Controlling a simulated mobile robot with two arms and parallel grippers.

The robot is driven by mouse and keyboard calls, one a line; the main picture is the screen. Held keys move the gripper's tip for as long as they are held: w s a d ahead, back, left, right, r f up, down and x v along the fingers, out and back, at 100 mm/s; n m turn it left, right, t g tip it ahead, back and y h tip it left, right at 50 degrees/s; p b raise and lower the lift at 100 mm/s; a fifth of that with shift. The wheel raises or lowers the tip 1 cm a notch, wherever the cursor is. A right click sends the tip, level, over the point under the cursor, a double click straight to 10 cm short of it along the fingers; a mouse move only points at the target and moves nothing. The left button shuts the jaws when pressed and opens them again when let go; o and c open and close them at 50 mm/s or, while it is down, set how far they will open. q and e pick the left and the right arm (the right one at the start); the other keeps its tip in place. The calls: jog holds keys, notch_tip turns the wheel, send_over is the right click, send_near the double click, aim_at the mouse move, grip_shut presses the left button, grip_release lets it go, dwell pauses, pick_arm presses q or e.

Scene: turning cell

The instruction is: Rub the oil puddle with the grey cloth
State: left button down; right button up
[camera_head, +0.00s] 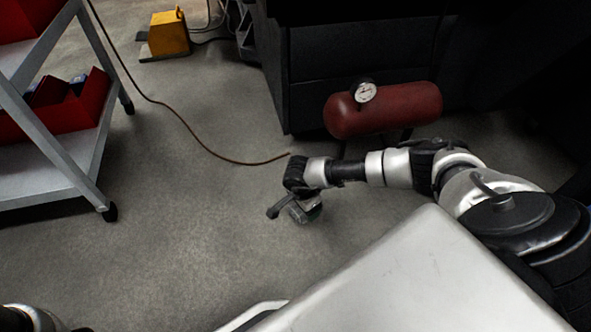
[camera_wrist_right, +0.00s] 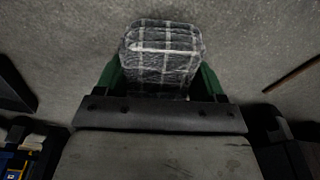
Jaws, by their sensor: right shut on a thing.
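My right gripper (camera_head: 308,214) hangs low over the concrete floor near the middle of the head view. In the right wrist view, its green fingers (camera_wrist_right: 160,82) are shut on the grey cloth (camera_wrist_right: 163,50), a folded, dark grey bundle with pale checked lines. Bare floor shows beyond the cloth; whether it touches the floor cannot be told. In the head view the cloth is mostly hidden by the gripper. I cannot make out a clear oil puddle in either view. My left gripper is out of view.
A red air tank (camera_head: 385,112) with a gauge stands beside a dark cabinet (camera_head: 350,55). A thin brown hose (camera_head: 190,135) runs across the floor to near my right wrist. A grey cart (camera_head: 85,165) with red bins stands at left. A yellow pedal (camera_head: 168,33) lies behind. The central-left floor is clear.

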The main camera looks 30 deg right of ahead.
jog(key=shift+r+p, duration=0.9)
jog(key=shift+r, duration=0.65)
